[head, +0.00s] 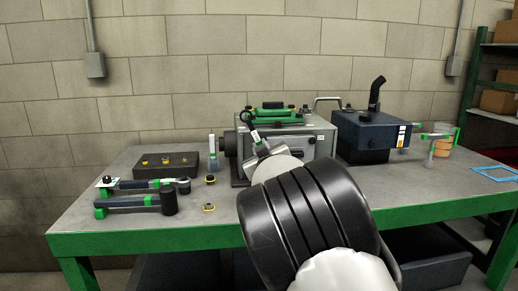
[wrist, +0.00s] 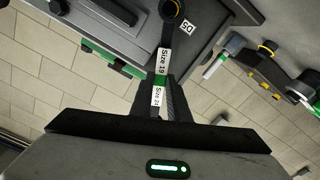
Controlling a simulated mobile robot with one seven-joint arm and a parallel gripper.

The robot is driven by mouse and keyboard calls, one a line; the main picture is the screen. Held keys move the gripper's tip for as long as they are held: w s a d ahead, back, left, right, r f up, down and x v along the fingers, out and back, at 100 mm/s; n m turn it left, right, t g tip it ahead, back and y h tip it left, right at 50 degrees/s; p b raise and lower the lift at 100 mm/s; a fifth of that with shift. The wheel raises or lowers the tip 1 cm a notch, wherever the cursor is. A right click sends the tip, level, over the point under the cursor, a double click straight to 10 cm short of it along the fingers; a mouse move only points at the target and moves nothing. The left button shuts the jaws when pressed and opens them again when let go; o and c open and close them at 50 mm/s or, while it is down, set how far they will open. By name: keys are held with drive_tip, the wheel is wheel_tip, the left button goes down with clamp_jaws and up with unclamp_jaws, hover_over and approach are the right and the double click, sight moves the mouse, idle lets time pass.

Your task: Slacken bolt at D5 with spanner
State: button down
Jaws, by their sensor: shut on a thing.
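The spanner (wrist: 162,62) carries labels reading "Size 19" and "Size 24", with a green band between them. My gripper (wrist: 162,108) is shut on its lower part; the gripper also shows in the head view (head: 262,152). The spanner's dark ring end (wrist: 172,12) lies beside the D5 label (wrist: 188,28) on the engine block. A bit of yellow shows at the ring, but I cannot tell whether the ring sits fully around the bolt. In the head view the spanner (head: 253,132) reaches up to the left part of the grey engine block (head: 310,140).
A dark tray (head: 186,160) with yellow-marked pieces stands left on the green-edged bench (head: 130,225). Tools with green bands (head: 140,200) lie in front of it. A dark blue machine (head: 375,135) with a black pipe stands right of the engine. The bench's right front is mostly clear.

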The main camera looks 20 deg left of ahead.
drive_tip(key=shift+w+d+r+m, duration=0.3)
drive_tip(key=shift+d+m, duration=0.15)
drive_tip(key=shift+m, duration=0.15)
drive_tip(key=shift+w+d+r+m, duration=0.15)
drive_tip(key=shift+w+d+m, duration=0.1)
drive_tip(key=shift+d+m, duration=0.25)
drive_tip(key=shift+a, duration=0.1)
drive_tip(key=d+m, duration=0.1)
drive_tip(key=w+d+m, duration=0.1)
drive_tip(key=shift+w+r+m, duration=0.1)
drive_tip(key=shift+r+m, duration=0.05)
drive_tip(key=shift+m, duration=0.15)
